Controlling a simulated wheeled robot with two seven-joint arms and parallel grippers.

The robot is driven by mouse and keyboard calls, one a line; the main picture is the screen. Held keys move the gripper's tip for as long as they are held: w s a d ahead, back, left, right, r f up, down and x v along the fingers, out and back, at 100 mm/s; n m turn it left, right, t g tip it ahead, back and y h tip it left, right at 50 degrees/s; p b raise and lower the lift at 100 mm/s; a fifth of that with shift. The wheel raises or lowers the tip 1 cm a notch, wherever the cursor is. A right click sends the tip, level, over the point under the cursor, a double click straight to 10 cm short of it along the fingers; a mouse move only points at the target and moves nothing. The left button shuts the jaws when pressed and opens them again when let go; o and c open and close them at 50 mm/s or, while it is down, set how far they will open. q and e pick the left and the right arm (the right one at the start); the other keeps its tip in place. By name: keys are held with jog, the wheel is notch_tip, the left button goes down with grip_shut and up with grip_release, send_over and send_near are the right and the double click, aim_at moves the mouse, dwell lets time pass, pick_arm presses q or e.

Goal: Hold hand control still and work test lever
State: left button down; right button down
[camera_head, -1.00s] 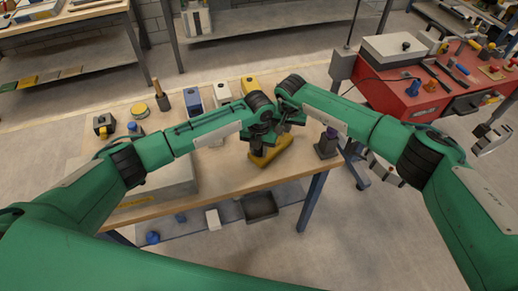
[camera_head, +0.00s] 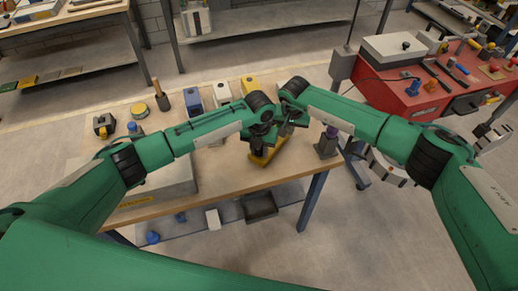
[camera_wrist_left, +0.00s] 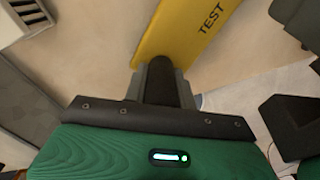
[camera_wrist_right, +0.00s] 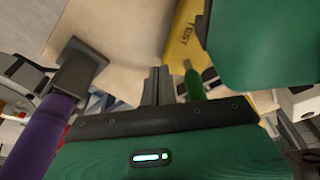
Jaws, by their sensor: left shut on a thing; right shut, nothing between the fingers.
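The yellow TEST unit (camera_head: 270,152) lies on the wooden bench, partly hidden under my grippers. Its yellow face with the word TEST shows in the left wrist view (camera_wrist_left: 185,30) and the right wrist view (camera_wrist_right: 186,38). My left gripper (camera_wrist_left: 162,72) is shut on a dark rounded grip (camera_wrist_left: 160,85) at the yellow face's near end; I take it as the hand control. My right gripper (camera_wrist_right: 158,75) is shut and empty. A green lever-like handle (camera_wrist_right: 194,86) stands just right of its fingers, with a visible gap. Contact in the head view is hidden.
A dark block with a purple handle (camera_head: 327,142) stands at the bench's right end, near my right gripper. Blue (camera_head: 192,97) and white (camera_head: 222,90) units stand behind. A grey box (camera_head: 165,188) is at front left. A red bench (camera_head: 415,98) stands to the right.

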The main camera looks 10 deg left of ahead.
jog(key=shift+s+d, duration=0.5)
jog(key=shift+d, duration=0.3)
notch_tip(320, 180, up, 8)
dwell(0.4)
